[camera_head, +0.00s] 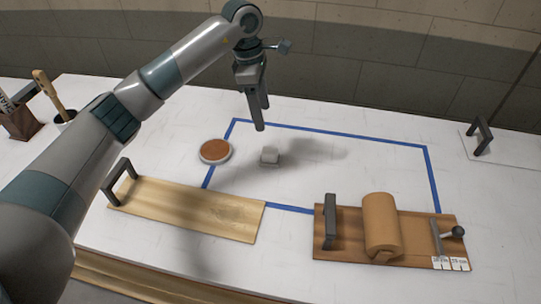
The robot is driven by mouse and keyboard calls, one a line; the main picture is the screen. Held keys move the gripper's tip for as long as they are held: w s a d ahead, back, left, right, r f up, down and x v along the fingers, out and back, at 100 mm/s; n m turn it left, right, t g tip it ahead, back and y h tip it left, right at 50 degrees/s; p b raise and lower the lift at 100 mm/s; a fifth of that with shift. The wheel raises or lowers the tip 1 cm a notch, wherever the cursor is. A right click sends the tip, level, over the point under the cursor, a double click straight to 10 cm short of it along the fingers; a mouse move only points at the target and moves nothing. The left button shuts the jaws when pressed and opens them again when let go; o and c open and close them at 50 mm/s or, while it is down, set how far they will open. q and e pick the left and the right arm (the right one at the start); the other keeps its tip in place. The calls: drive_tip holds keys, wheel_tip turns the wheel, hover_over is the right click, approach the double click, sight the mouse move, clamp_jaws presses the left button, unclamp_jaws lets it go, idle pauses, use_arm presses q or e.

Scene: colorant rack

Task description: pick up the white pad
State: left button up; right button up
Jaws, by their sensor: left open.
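The white pad (270,154) is a small pale block on the white table, inside the blue-outlined rectangle near its left side. My left gripper (261,115) hangs above the table, pointing down, over and slightly left of the pad in the picture. It is open and empty, with a gap between it and the pad. My right gripper is not in view.
A round dish with a brown top (215,151) stands left of the pad. A wooden board with a handle (190,208) lies in front. A second board (425,225) carries a tan roll (381,225). The rectangle's right part is clear.

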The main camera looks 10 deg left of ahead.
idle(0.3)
use_arm(q)
drive_tip(key=p, duration=0.6)
approach(270, 152)
drive_tip(key=f, duration=0.3)
drive_tip(key=d+f, duration=0.1)
drive_tip(key=f, duration=0.1)
drive_tip(key=shift+w+f, duration=0.1)
drive_tip(key=shift+f, duration=0.45)
